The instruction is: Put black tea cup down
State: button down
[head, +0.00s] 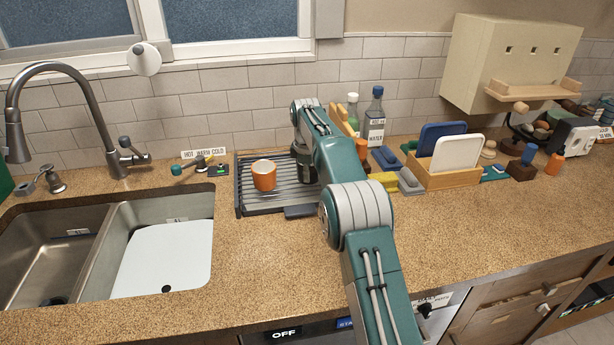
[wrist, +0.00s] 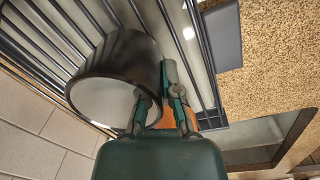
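The black tea cup (wrist: 118,62) fills the left of the wrist view, its pale inside facing the camera. My gripper (wrist: 163,92) straddles the cup's wall, one finger over its opening and the other along its outside; it looks shut on the wall. In the head view the cup (head: 305,168) is mostly hidden behind my arm, at the right part of the dish rack (head: 250,205). I cannot tell whether its base touches the bars. An orange cup (head: 264,175) stands upright on the rack to its left; it shows partly behind my fingers in the wrist view (wrist: 188,122).
A double sink (head: 112,240) with a tall faucet (head: 75,75) is at the left. Bottles (head: 375,117), a yellow sponge (head: 384,181) and a wooden holder with boards (head: 455,180) stand right of the rack. The front counter is clear.

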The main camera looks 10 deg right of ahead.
jog(key=shift+d+f, duration=0.1)
jog(key=shift+f, duration=0.15)
jog(key=c, duration=0.8)
grip_release()
jog(key=shift+r, duration=0.1)
